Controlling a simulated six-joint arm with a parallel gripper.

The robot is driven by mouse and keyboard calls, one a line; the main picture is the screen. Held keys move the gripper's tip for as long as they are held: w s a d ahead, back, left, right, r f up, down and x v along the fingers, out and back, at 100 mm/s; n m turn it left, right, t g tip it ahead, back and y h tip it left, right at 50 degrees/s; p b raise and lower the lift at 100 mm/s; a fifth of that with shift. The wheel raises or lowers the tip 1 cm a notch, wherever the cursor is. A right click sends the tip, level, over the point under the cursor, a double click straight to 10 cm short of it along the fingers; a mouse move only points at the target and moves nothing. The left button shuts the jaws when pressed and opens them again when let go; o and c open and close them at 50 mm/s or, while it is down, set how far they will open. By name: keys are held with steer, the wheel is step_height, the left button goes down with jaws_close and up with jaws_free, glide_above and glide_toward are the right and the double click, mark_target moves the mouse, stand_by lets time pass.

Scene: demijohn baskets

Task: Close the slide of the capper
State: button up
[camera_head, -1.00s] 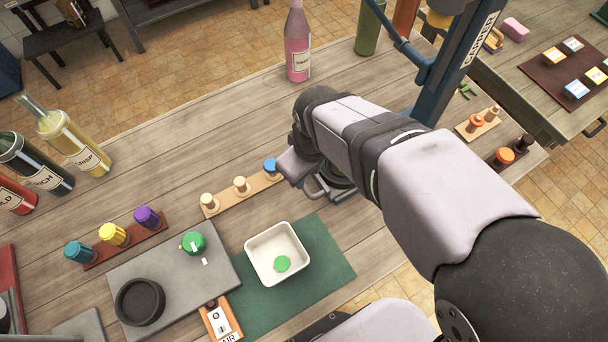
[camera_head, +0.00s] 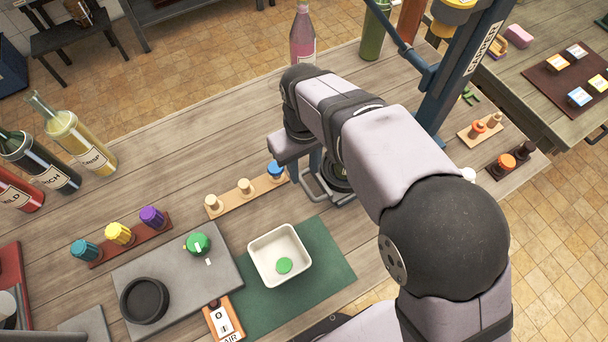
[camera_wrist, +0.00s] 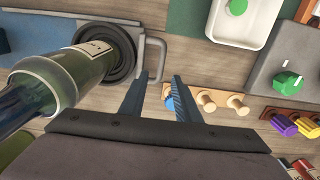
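The capper has a blue column (camera_head: 462,85) with its name on it and a yellow head (camera_head: 456,12). Its slide has a round black seat (camera_wrist: 122,40) and a metal U-shaped handle (camera_wrist: 163,50), which also shows in the head view (camera_head: 312,192). A green bottle (camera_wrist: 65,72) with a pale label stands at the seat in the wrist view. In the head view my arm hides it. My gripper (camera_wrist: 160,82) is open, its two fingers apart, with the handle's near end at or just beyond the fingertips. Contact cannot be told.
A white tray (camera_head: 255,245) sits on a green mat (camera_head: 322,250). A wooden rack (camera_head: 240,202) with stoppers lies left of the slide. A pink bottle (camera_head: 302,40) and another green bottle (camera_head: 373,35) stand behind. The front-left table holds a grey board (camera_head: 175,275).

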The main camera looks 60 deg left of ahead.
mark_target(304, 183)
steer(key=shift+f+p, duration=0.8)
steer(key=shift+f, duration=1.8)
jaws_close()
